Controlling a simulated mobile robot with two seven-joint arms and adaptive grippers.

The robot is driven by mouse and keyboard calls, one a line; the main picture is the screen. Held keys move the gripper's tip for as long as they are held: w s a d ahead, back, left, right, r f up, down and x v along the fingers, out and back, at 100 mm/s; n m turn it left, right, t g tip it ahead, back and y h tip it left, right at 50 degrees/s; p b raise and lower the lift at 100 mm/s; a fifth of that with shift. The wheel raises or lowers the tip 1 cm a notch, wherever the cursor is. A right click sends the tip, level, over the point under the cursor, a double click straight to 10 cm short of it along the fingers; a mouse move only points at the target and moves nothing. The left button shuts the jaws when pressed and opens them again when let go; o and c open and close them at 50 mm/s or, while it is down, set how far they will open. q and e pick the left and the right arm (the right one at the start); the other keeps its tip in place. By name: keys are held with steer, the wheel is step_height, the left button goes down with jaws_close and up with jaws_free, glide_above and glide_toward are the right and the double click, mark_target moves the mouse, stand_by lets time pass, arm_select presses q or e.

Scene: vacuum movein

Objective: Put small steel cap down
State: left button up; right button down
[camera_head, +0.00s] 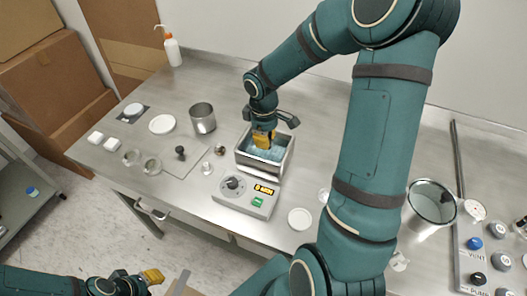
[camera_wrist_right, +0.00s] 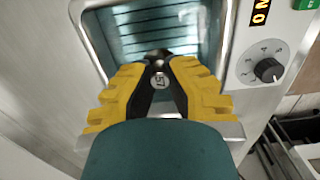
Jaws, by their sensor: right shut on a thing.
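My right gripper (camera_head: 264,140) points down over the open steel tank (camera_head: 243,158) of a bath with bluish liquid. In the right wrist view its yellow fingers (camera_wrist_right: 160,62) are closed together on a small dark, shiny piece (camera_wrist_right: 158,53), which looks like the small steel cap. The fingers hide most of it. Behind it the ribbed inside of the tank shows, and I cannot tell whether the piece touches the liquid or tank. My left gripper (camera_head: 150,277) is low at the bottom left, away from the table things; its jaw state is unclear.
A control box (camera_head: 245,195) with a knob joins the tank's front. A steel beaker (camera_head: 203,118), white discs (camera_head: 162,124) and a black knobbed piece (camera_head: 180,153) stand left. A large steel pot (camera_head: 431,205) stands right.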

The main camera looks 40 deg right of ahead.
mark_target(265, 156)
steer(key=shift+f+b, duration=0.45)
steer(key=shift+f, duration=1.95)
steer(key=shift+f, duration=0.15)
steer(key=c, duration=1.1)
jaws_free()
steer(key=shift+c, duration=0.2)
steer(key=shift+r, duration=0.35)
steer(key=r+p, duration=0.1)
steer(key=r, duration=0.7)
steer(key=r+p, duration=0.1)
steer(key=r, duration=0.2)
steer(key=shift+w+a+r+p, duration=0.2)
steer(key=shift+w+r+p, duration=0.1)
steer(key=shift+r, duration=0.1)
